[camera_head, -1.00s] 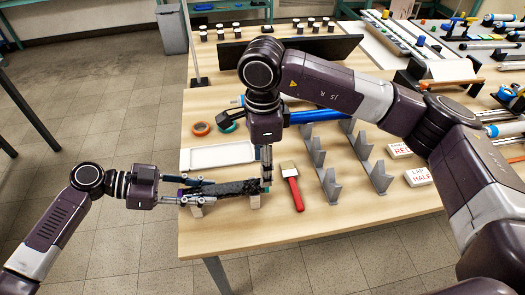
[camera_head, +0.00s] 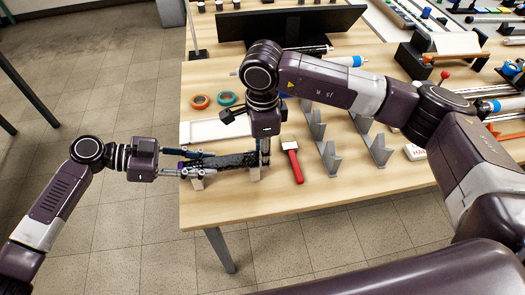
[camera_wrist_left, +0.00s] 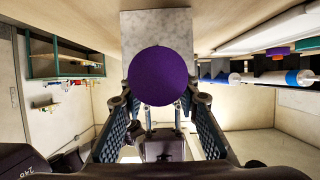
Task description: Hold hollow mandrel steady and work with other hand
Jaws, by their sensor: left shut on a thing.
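The mandrel (camera_head: 232,160) is a dark, black-wrapped rod lying sideways above the front left of the table, over small pale supports. Its round purple end (camera_wrist_left: 160,76) fills the middle of the left wrist view. My left gripper (camera_head: 190,161) comes in from the left and is shut on the mandrel's left end; its two fingers (camera_wrist_left: 160,108) show on either side of the purple end. My right gripper (camera_head: 264,155) points down at the mandrel's right end. Its fingertips are too small to tell whether they are open or touching.
A red-handled brush (camera_head: 292,162) lies right of the mandrel. Grey V-shaped stands (camera_head: 330,157) are farther right. A white tray (camera_head: 213,131), an orange ring (camera_head: 201,101) and a green ring (camera_head: 228,98) lie behind. Bare table (camera_head: 222,212) is in front.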

